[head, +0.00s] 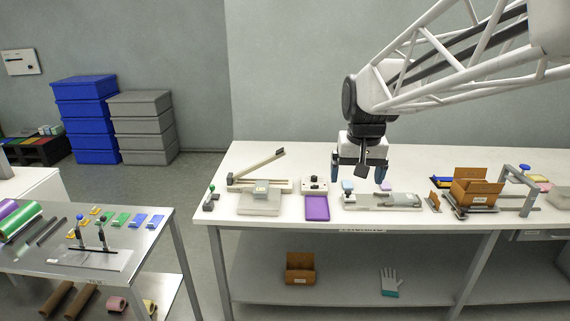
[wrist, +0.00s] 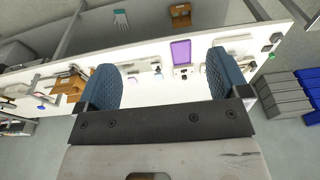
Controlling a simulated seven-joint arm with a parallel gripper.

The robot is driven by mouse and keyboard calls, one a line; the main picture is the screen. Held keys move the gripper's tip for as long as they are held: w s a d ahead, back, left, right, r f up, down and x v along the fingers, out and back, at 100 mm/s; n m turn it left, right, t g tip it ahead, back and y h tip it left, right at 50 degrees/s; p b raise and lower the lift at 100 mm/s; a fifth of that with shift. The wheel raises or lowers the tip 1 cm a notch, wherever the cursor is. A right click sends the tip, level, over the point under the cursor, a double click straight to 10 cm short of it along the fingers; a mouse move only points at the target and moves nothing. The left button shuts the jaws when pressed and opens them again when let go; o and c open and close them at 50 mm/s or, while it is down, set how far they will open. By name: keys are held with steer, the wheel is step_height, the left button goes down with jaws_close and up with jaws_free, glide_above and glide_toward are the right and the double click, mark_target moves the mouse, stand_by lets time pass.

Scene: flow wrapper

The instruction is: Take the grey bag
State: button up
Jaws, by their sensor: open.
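My gripper (head: 359,175) hangs from the arm above the white bench, with its blue fingers apart. In the wrist view my gripper (wrist: 162,70) is open, with nothing between the fingers. Below it on the bench is a long flat light-grey unit (head: 366,202) with a grey piece (head: 402,199) on its right part. I cannot tell for sure whether this piece is the grey bag. A small light-blue item (head: 347,186) and a small lilac item (head: 386,187) show close to the fingers. I see no contact with them.
A purple tray (head: 317,208) lies left of the unit. A device with a raised lever (head: 262,190) stands further left. An orange-brown open box (head: 476,188) and a grey frame (head: 517,190) stand to the right. The bench's back strip is mostly clear.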

steer(key=w+a+f, duration=0.1)
steer(key=w+a, duration=0.2)
steer(key=w, duration=0.5)
steer(key=w+a+f, duration=0.1)
steer(key=w+a, duration=0.2)
steer(key=w, duration=0.5)
steer(key=g, duration=0.2)
glide_above(261, 186)
steer(key=f, duration=2.4)
steer(key=shift+s+d+f, duration=0.25)
steer(key=shift+s+d, duration=0.1)
steer(key=shift+w+a+f, duration=0.25)
steer(key=shift+a+f, duration=0.05)
steer(key=shift+f, duration=0.05)
steer(key=shift+f, duration=1.3)
steer(key=shift+f, duration=0.1)
